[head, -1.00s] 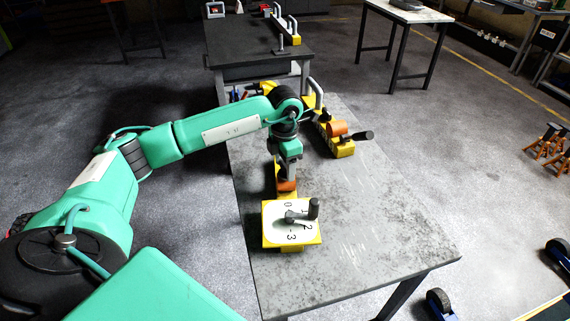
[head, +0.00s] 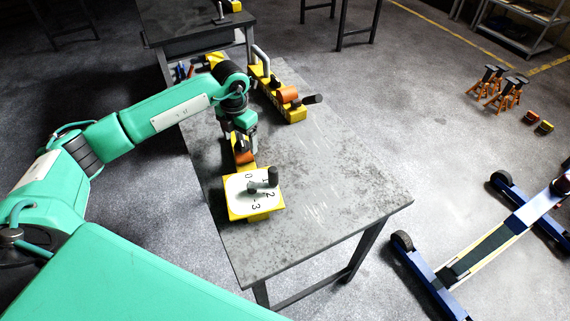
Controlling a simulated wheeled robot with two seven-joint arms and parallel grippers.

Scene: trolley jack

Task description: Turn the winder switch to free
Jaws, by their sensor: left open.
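A yellow box with a white dial face (head: 240,200) stands at the near left of the grey table. Its dial carries the numbers 0 to 3 and a dark knob with a grip (head: 271,179). My left gripper (head: 242,152) is open and points down just behind the dial box, at a yellow and orange part there. I cannot tell whether its fingers touch that part. A yellow unit with an orange drum (head: 288,94) and a black handle (head: 312,99) stands farther back on the table. No switch marked free can be read. My right gripper is out of view.
The grey table (head: 320,190) is bare on its right and front. A blue wheeled jack (head: 485,250) stands on the floor at the right, with orange stands (head: 497,88) behind it. A second dark table (head: 180,20) stands at the back.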

